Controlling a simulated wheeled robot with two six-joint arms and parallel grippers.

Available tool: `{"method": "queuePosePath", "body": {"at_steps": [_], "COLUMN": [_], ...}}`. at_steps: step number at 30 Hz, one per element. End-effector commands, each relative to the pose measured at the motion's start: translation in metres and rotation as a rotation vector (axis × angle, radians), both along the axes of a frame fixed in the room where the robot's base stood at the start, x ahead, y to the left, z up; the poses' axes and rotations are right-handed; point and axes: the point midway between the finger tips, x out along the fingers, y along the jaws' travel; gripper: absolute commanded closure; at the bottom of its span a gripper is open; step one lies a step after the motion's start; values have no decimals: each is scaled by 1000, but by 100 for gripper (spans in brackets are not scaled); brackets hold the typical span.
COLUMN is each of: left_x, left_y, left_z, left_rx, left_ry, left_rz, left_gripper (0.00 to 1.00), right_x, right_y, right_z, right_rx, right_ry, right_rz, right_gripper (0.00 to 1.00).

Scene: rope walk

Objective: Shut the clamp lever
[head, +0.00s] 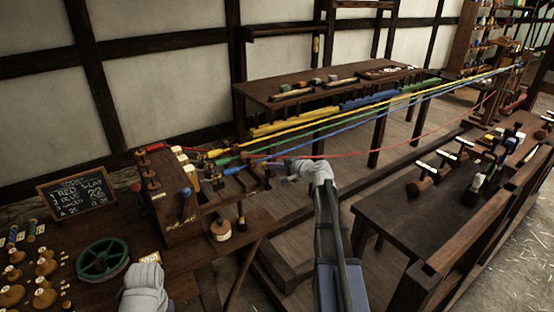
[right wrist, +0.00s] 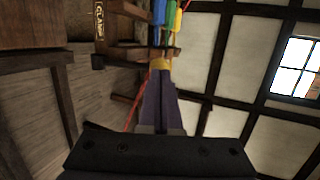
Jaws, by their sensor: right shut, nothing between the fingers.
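My right gripper (head: 284,179) is beside the frame where the coloured ropes start, right of their blue handle (head: 233,170). In the right wrist view its dark fingers (right wrist: 161,74) are together and empty. A yellow piece shows at their tips; I cannot tell whether they touch it. A "CLAMP" label (right wrist: 100,22) is on a wooden part up and left of the fingers. I cannot make out the clamp lever itself for certain, or its position.
Yellow, green, blue and red ropes (head: 365,106) stretch to the far right. A wooden box with a blue-knobbed lever (head: 185,192), a green wheel (head: 103,258) and spools stand at left. A dark table (head: 400,222) with tools stands right. Floor between is open.

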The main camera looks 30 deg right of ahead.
Motion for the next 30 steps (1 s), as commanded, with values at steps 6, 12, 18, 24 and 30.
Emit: {"method": "queuePosePath", "body": {"at_steps": [6,12,18,24,30], "left_x": [0,0,0,0,0], "left_y": [0,0,0,0,0], "left_z": [29,28,28,28,28], "left_rx": [0,0,0,0,0], "left_ry": [0,0,0,0,0], "left_rz": [0,0,0,0,0], "left_gripper": [50,50,50,50,50], "right_x": [17,25,29,31,31], "right_y": [0,2,3,3,3], "right_z": [6,2,2,2,3], "right_rx": [-10,-11,-10,-11,-11], "right_ry": [118,131,129,128,128], "right_rz": [0,-1,-1,-1,-1], "right_gripper": [100,100,100,100,100]}}
